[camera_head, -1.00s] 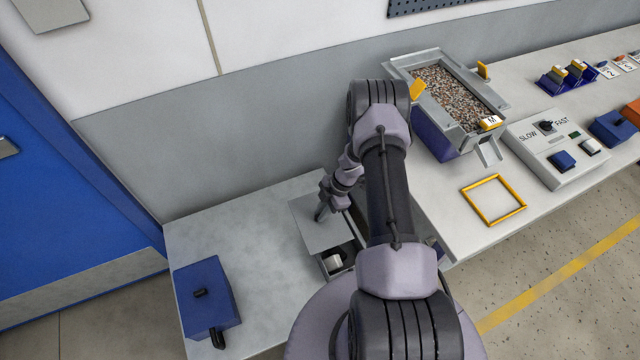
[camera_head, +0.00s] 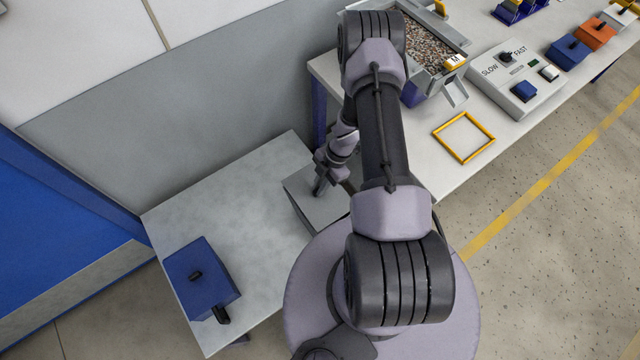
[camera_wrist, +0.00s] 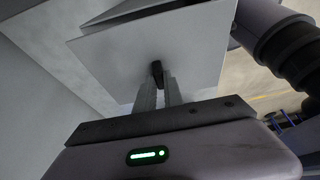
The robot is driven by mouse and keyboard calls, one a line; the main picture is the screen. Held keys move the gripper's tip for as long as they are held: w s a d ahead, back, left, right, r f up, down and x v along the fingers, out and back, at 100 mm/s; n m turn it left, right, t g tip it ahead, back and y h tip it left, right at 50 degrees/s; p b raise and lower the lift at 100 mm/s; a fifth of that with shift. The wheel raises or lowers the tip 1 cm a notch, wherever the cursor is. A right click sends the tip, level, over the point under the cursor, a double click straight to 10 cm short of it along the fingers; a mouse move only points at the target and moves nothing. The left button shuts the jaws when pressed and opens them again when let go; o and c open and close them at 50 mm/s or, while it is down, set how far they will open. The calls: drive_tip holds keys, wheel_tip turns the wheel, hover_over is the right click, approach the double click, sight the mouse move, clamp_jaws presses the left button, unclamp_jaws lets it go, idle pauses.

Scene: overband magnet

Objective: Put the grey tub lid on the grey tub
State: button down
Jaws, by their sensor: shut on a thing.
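The grey tub lid (camera_head: 327,210) is a flat square plate with a black knob (camera_wrist: 157,72). My gripper (camera_head: 318,190) is shut on this knob, and the wrist view shows both fingers around it above the lid (camera_wrist: 150,48). The grey tub (camera_head: 302,214) stands at the right part of the low table, under the lid. The lid covers its opening, and the tub's right part is hidden behind my arm. I cannot tell whether the lid rests fully on the rim or sits slightly above it.
A blue box (camera_head: 205,280) with black handles stands at the left of the low table (camera_head: 240,215). A longer bench at the right bears a gravel tray (camera_head: 428,48), a yellow frame (camera_head: 463,137) and a SLOW/FAST control box (camera_head: 515,80). The table between blue box and tub is clear.

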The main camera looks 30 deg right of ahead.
drive_tip(key=shift+f+b, duration=1.65)
drive_tip(key=shift+f, duration=1.05)
drive_tip(key=c, duration=1.4)
unclamp_jaws()
drive_tip(key=shift+o, duration=0.2)
drive_tip(key=p+v, duration=0.6)
drive_tip(key=v, duration=1.1)
drive_tip(key=shift+r, duration=0.2)
drive_tip(key=shift+d, duration=0.1)
